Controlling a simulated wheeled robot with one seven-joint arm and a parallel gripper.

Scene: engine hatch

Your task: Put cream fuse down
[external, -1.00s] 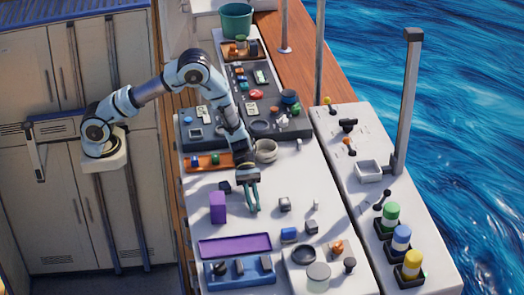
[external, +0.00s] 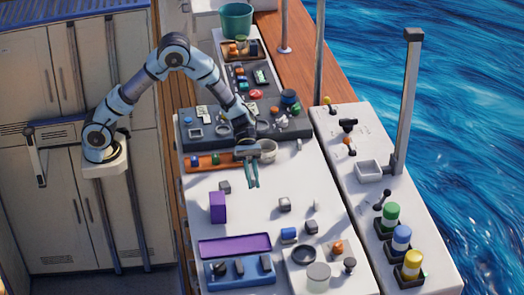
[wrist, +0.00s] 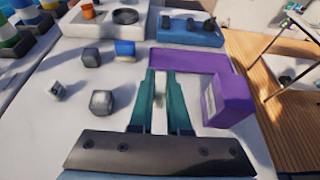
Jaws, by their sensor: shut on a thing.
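My gripper (external: 252,186) points down over the white worktop (external: 275,215), beyond the purple block. In the wrist view its two teal fingers (wrist: 160,76) are closed around a small pale cream piece, the cream fuse (wrist: 160,88). Only a narrow strip of the fuse shows between the fingers. In the external view I cannot make it out. I cannot tell how high the fingertips are above the worktop.
An orange tray (external: 205,168) with small coloured pieces lies left of my gripper. A purple block (external: 217,207) stands nearer, behind a purple tray (external: 235,246). A blue holder (external: 240,277) sits at the front. Grey cubes (external: 285,204) stand to the right. Open worktop lies between.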

